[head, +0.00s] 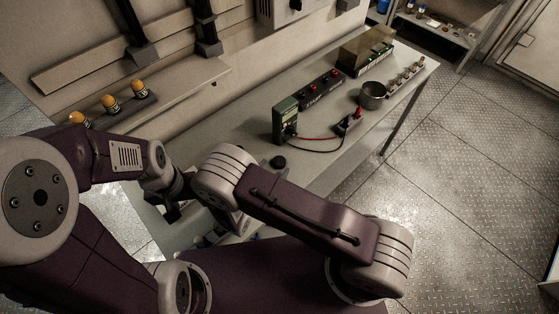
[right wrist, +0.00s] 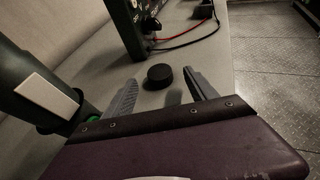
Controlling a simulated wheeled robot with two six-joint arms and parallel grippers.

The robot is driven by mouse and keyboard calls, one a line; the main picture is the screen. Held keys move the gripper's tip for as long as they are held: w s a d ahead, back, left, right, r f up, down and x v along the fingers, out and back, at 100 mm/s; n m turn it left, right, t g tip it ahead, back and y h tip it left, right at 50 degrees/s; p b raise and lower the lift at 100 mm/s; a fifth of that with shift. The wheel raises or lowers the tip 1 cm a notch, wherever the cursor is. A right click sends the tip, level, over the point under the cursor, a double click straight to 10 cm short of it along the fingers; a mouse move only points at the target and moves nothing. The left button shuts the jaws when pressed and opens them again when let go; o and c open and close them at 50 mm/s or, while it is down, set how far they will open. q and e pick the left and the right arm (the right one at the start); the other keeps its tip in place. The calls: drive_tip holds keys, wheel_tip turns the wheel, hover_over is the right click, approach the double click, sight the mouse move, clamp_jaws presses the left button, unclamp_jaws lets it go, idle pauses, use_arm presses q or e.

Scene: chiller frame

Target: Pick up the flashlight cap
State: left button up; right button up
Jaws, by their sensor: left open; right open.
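The flashlight cap appears to be the short, round black piece (head: 277,162) on the grey bench, in front of the green meter. It also shows in the right wrist view (right wrist: 159,76), with its flat round top up. My right gripper (right wrist: 160,80) is open and empty, its two grey fingers pointing toward the cap, with clear gaps on both sides. In the head view my right arm hides most of this gripper. My left gripper (head: 172,212) is open at the lower left, partly hidden by my arms.
The green meter (head: 285,120) stands behind the cap, with red and black leads (head: 318,140) beside it. A metal cup (head: 373,95) and a black switch strip (head: 321,89) are farther along the bench (head: 235,130).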

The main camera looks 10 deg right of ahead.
sight(279, 162)
drive_tip(key=x, duration=0.4)
drive_tip(key=shift+w+p, duration=0.15)
drive_tip(key=shift+p, duration=0.2)
drive_tip(key=c, duration=0.7)
clamp_jaws()
drive_tip(key=shift+r, duration=0.45)
wheel_tip(279, 162, up, 3)
drive_tip(key=shift+r+b, duration=0.1)
drive_tip(key=shift+b, duration=0.2)
drive_tip(key=s+d+r, duration=0.6)
drive_tip(key=d+r, duration=0.1)
drive_tip(key=d, duration=0.3)
drive_tip(key=shift+p, duration=0.45)
